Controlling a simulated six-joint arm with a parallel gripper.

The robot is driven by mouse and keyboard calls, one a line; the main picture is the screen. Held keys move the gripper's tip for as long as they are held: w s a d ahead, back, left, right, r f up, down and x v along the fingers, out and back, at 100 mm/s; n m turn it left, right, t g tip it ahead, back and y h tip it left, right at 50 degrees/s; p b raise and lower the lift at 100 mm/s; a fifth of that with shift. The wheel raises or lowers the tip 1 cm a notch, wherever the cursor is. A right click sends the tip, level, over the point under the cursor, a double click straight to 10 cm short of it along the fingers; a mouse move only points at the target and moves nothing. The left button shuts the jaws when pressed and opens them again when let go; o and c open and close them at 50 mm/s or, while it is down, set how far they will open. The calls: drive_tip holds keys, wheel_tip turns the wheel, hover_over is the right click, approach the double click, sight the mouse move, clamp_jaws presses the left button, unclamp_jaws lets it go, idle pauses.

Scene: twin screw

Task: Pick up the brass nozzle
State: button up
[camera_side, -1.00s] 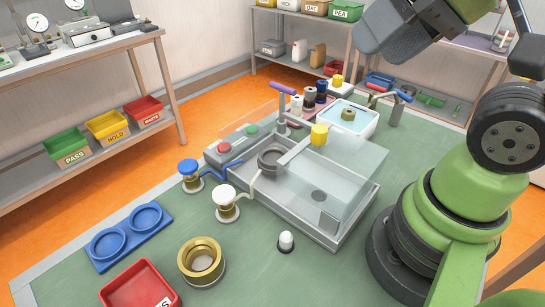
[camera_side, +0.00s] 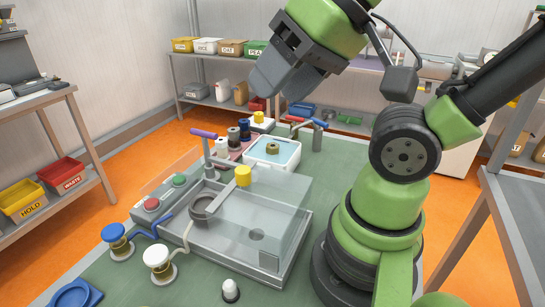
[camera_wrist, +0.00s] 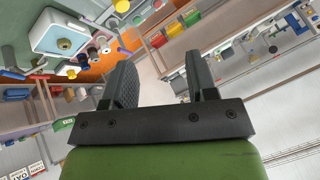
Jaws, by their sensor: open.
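A small brass piece with a central hole, which I take for the nozzle (camera_side: 272,148), lies in a white tray with a pale blue inside (camera_side: 262,163), behind the clear-covered machine. The wrist view also shows the nozzle (camera_wrist: 64,43) in the tray (camera_wrist: 39,33), at the upper left, outside the space between my fingers. My gripper (camera_side: 281,86) is open and empty, raised in the air above the tray and well apart from it. Its two dark fingers also show spread in the wrist view (camera_wrist: 160,75).
The clear-covered machine (camera_side: 245,225) with a yellow cap (camera_side: 243,175) stands before the tray. Shelves with bins line the back wall.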

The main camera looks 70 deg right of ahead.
drive_tip(key=shift+o, duration=1.3)
drive_tip(key=shift+w, duration=0.1)
